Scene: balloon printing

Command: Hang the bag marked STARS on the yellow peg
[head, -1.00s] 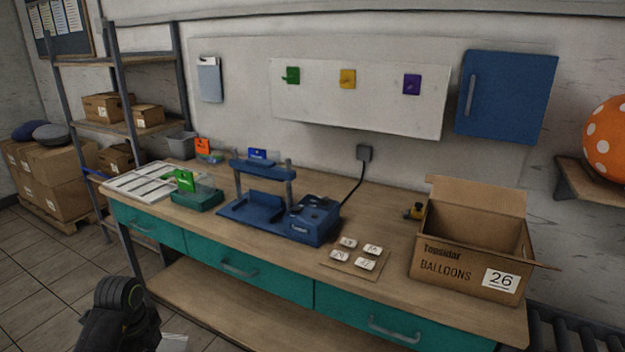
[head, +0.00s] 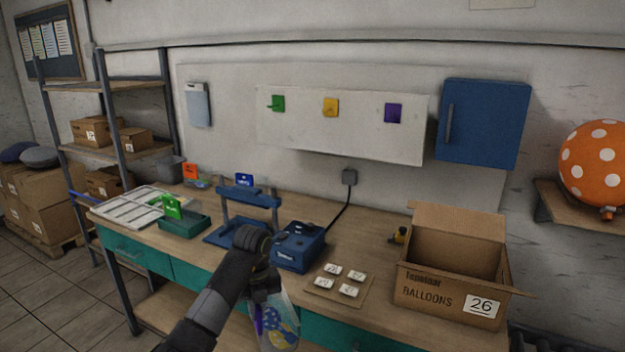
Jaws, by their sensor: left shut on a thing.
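My left gripper (head: 264,282) is in front of the table's front edge, shut on a clear bag (head: 282,325). The bag hangs below it, with yellow and blue contents and a purple strip on its left side; no wording on it can be read. The yellow peg (head: 330,107) is in the middle of the white wall board, above and well apart from the bag; nothing hangs on it. The green peg (head: 278,103) is to its left and the purple peg (head: 393,113) to its right, both bare. My right gripper is out of view.
A blue press (head: 298,247) stands on the table (head: 365,228) behind my left arm. Number tiles (head: 350,290) lie to its right, before an open balloon carton (head: 440,295). Bags with green (head: 172,207), orange and blue headers stand at the left. A blue cabinet (head: 485,125) flanks the board.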

